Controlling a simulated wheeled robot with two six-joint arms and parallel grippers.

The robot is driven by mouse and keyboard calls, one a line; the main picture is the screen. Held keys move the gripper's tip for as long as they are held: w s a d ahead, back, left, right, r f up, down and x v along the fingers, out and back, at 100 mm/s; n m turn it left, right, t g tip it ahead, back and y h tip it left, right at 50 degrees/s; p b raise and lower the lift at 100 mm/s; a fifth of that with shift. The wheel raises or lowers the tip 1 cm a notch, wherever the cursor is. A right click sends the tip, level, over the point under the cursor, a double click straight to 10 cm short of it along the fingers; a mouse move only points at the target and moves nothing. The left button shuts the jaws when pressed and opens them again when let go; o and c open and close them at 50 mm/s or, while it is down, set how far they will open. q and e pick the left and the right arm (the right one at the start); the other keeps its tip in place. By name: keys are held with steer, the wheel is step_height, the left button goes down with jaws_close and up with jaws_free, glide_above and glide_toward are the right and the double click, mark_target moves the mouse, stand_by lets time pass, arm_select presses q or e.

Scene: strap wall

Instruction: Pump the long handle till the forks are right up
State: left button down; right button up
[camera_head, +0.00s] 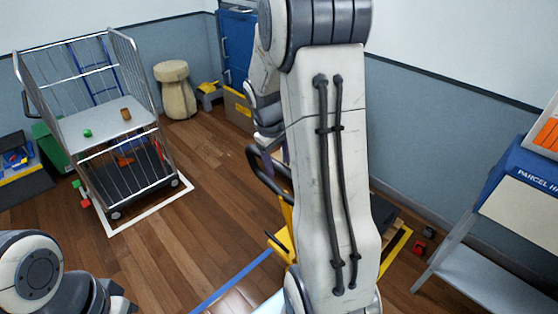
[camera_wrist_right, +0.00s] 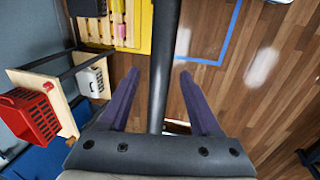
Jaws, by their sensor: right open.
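The long handle has a black loop grip (camera_head: 259,172) that shows just left of my right arm in the head view. A yellow truck body (camera_head: 286,232) stands below it, partly behind the arm. In the right wrist view a dark bar, which looks like part of the handle (camera_wrist_right: 165,40), runs between the two purple fingers of my right gripper (camera_wrist_right: 159,75). The fingers are apart, one on each side of the bar, with gaps showing. The forks are hidden behind my arm. Only parts of my left arm show at the lower left; its gripper is out of sight.
A wire cage trolley (camera_head: 118,150) stands at left inside white floor tape. A blue-topped parcel stand (camera_head: 520,175) is at right. Wood floor is clear between trolley and truck.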

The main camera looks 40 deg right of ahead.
steer(key=shift+f, duration=0.25)
jaws_close()
stand_by(1.4)
